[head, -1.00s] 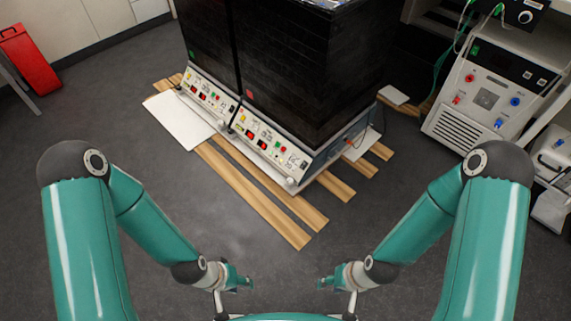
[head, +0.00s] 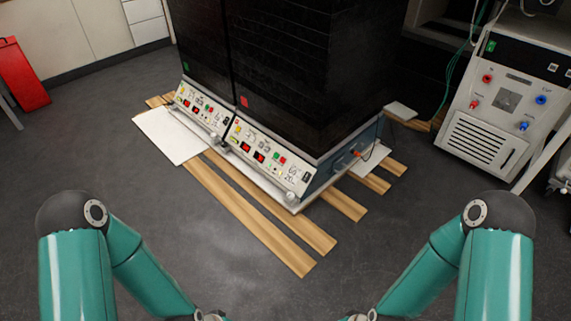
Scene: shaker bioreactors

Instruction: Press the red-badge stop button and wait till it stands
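Two black shaker bioreactors stand side by side on wooden slats in the head view. The right shaker (head: 290,75) carries a small red badge (head: 244,101) low on its front. Its sloped control panel (head: 268,155) has red displays and small green and red buttons; the labels are too small to read. The left shaker (head: 203,50) carries a green badge (head: 186,66) above its own panel (head: 203,110). Both my arms are apart from the panels, low in the picture. My grippers are below the bottom edge and do not show.
Wooden slats (head: 250,212) and a white board (head: 173,134) lie on the floor before the shakers. A grey chiller-like unit (head: 508,100) stands at the right. A red object (head: 20,75) is at the far left.

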